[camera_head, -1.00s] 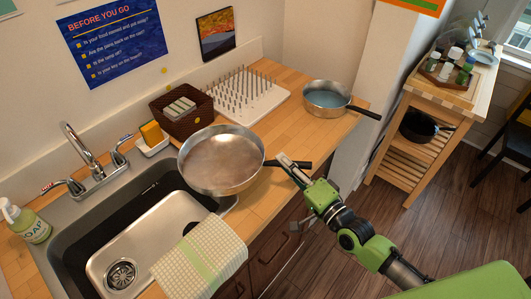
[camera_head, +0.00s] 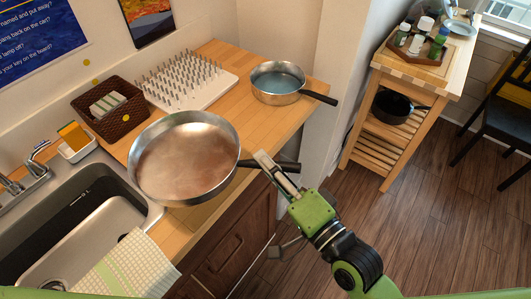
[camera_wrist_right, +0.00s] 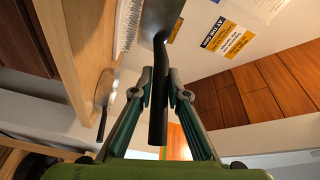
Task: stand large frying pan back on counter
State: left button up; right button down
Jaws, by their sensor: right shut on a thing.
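The large frying pan (camera_head: 186,158), steel with a brownish inside and a black handle, is roughly level over the sink's right end and the wooden counter (camera_head: 205,215). It appears raised, but the gap beneath is hard to judge. My right gripper (camera_head: 273,172) is shut on its handle, beyond the counter's front edge. In the right wrist view, the dark handle (camera_wrist_right: 158,115) runs between the fingers (camera_wrist_right: 159,82), and part of the pan (camera_wrist_right: 165,12) shows at the top. My left gripper is not in view.
A smaller blue-lined pan (camera_head: 278,82) sits at the counter's right end, by a white spiked rack (camera_head: 190,98). A brown basket (camera_head: 110,120) and sponge holder (camera_head: 76,150) stand behind the large pan. A checked towel (camera_head: 125,265) hangs at the sink. Bare counter lies right of the pan.

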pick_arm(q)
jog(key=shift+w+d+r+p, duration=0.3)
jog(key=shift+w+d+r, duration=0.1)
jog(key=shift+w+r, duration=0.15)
pick_arm(e)
jog(key=w+d+f, duration=0.2)
jog(key=w+f, duration=0.8)
jog(key=f, duration=0.1)
jog(key=shift+w+d, duration=0.15)
jog(key=shift+d, duration=0.1)
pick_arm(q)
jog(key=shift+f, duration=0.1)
pick_arm(e)
jog(key=c, duration=2.3)
grip_release()
jog(key=shift+f, duration=0.35)
jog(key=o, duration=0.3)
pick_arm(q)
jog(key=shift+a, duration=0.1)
pick_arm(e)
jog(key=shift+o, duration=0.2)
jog(key=shift+r, duration=0.1)
